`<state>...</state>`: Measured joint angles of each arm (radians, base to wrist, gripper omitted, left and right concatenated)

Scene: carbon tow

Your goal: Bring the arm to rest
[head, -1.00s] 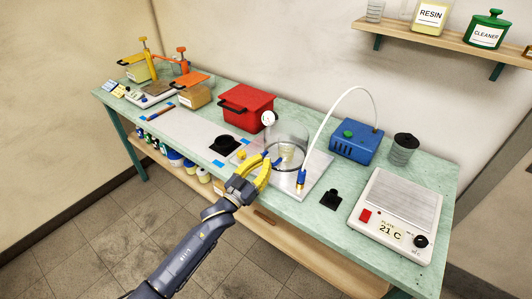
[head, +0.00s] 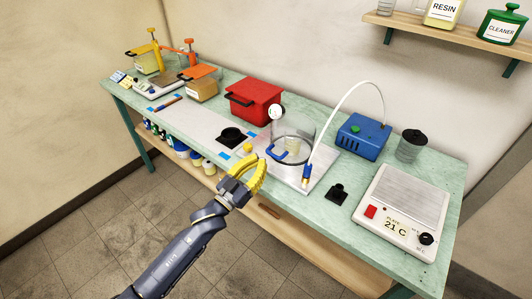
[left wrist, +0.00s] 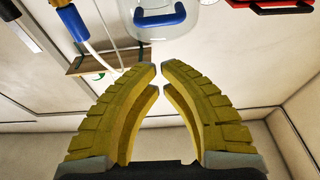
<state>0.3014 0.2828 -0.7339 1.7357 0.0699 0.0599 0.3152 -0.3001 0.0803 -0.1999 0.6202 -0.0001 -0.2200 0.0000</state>
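My left gripper (head: 254,174) is in front of the bench's front edge in the head view. Its yellow fingers are apart with nothing between them. In the left wrist view the fingertips (left wrist: 159,69) lean toward each other with a narrow gap. Beyond them is a clear round vessel (head: 293,130) with a blue handle (head: 279,155); the handle also shows in the left wrist view (left wrist: 160,19). The gripper is apart from the handle. My right gripper is not in view.
The green bench (head: 430,185) holds a red pot (head: 253,100), a blue pump (head: 362,137) with a white hose, a black-lidded jar (head: 411,146) and a hot plate (head: 400,212). A shelf (head: 450,36) hangs above. The floor before the bench is clear.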

